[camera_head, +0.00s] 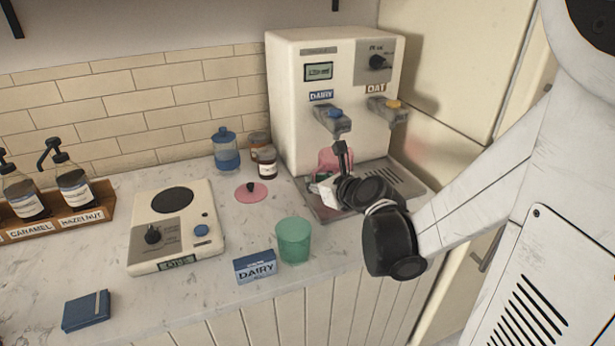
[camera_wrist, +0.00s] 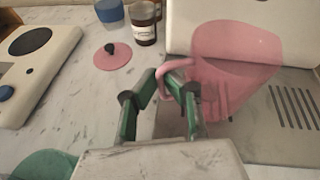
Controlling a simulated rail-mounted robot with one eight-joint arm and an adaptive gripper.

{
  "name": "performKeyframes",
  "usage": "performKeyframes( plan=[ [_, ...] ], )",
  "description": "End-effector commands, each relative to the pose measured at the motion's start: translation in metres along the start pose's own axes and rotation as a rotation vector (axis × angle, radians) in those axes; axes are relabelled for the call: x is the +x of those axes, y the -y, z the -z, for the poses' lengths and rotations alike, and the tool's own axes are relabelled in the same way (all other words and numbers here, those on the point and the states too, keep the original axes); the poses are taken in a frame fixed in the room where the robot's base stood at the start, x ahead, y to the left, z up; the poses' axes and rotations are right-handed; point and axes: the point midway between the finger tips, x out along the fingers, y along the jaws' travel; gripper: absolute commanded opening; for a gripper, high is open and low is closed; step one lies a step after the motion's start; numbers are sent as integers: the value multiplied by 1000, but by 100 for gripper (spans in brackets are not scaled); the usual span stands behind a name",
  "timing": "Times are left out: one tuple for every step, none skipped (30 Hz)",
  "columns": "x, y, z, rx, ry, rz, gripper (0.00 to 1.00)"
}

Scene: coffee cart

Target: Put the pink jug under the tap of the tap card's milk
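Whether the jug's base touches the tray is hard to see. The tap card (camera_head: 256,267) reads DAIRY and stands at the counter's front.
A green cup (camera_head: 294,240) stands near the counter edge. A pink lid (camera_head: 251,192), brown jars (camera_head: 267,162) and a blue canister (camera_head: 226,150) are left of the dispenser. A scale (camera_head: 174,225) is further left.

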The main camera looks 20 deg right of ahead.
Motion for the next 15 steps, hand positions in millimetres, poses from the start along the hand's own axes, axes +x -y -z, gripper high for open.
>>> performKeyframes(
  plan=[
    [1,0,1,0,0,1,0],
    [1,0,2,0,0,1,0],
    [1,0,2,0,0,1,0],
    [1,0,3,0,0,1,0],
    [2,0,3,0,0,1,0],
    [2,0,4,0,0,1,0],
    [2,0,4,0,0,1,0],
    [2,-1,5,0,0,0,0],
    [2,-1,6,0,0,0,0],
    [2,-1,6,0,0,1,0],
    [3,-1,6,0,0,1,0],
    [3,-1,7,0,0,1,0],
    [3,-1,7,0,0,1,0],
    [3,-1,8,0,0,1,0],
    [4,-1,8,0,0,1,0]
  ],
)
